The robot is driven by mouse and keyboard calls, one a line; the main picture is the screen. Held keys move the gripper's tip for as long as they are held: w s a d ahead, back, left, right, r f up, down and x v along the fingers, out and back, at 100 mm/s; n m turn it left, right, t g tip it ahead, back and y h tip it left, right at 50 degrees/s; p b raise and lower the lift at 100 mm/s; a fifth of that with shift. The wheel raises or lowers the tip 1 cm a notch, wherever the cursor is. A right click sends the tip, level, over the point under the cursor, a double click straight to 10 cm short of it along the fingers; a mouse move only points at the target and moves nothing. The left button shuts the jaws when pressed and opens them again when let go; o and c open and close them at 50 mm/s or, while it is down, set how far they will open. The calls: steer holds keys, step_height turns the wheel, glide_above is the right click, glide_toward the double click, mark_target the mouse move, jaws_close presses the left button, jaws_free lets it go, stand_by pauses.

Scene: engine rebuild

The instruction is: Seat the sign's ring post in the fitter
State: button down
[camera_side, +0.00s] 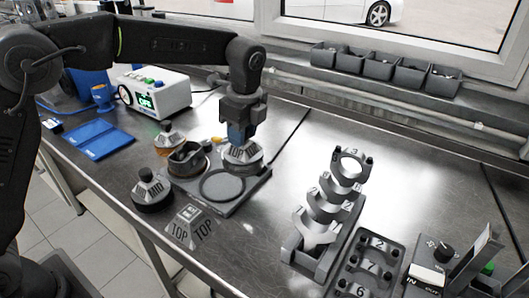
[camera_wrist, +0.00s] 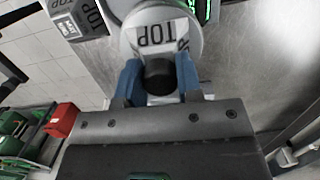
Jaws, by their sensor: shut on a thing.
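My gripper (camera_side: 237,133) has blue fingers and is shut on the black knob (camera_wrist: 159,76) of a round grey piece (camera_side: 243,157) lettered TOP. In the wrist view the fingers stand on both sides of the knob, with the piece's pale disc (camera_wrist: 192,48) beyond. The held piece is over the back right part of a dark grey plate (camera_side: 252,190); I cannot tell whether it touches. The plate has a dark round ring (camera_side: 222,185) at its front and an open dark cup (camera_side: 187,160) at its left. I cannot tell which part is the ring post or the fitter.
A black-knobbed lettered piece (camera_side: 152,191) stands left of the plate, and a brass-coloured one (camera_side: 168,143) behind. A TOP-lettered sign (camera_side: 190,227) lies in front. A rack of numbered grey parts (camera_side: 325,235) stands right. The bench between plate and rack is clear.

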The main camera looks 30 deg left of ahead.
steer(key=shift+s+a+r, duration=0.1)
steer(key=shift+a+r, duration=0.3)
steer(key=shift+a, duration=0.2)
steer(key=shift+s+a+r, duration=0.1)
steer(key=shift+a+r, duration=0.25)
steer(key=shift+a, duration=0.25)
steer(key=shift+s+a+r, duration=0.1)
steer(key=shift+a, duration=0.2)
step_height(320, 180, down, 6)
steer(key=s+a, duration=0.1)
steer(key=s, duration=0.2)
steer(key=shift+a, duration=0.25)
steer(key=shift+f, duration=1)
stand_by(1.1)
stand_by(0.3)
steer(key=shift+c, duration=1.5)
jaws_free()
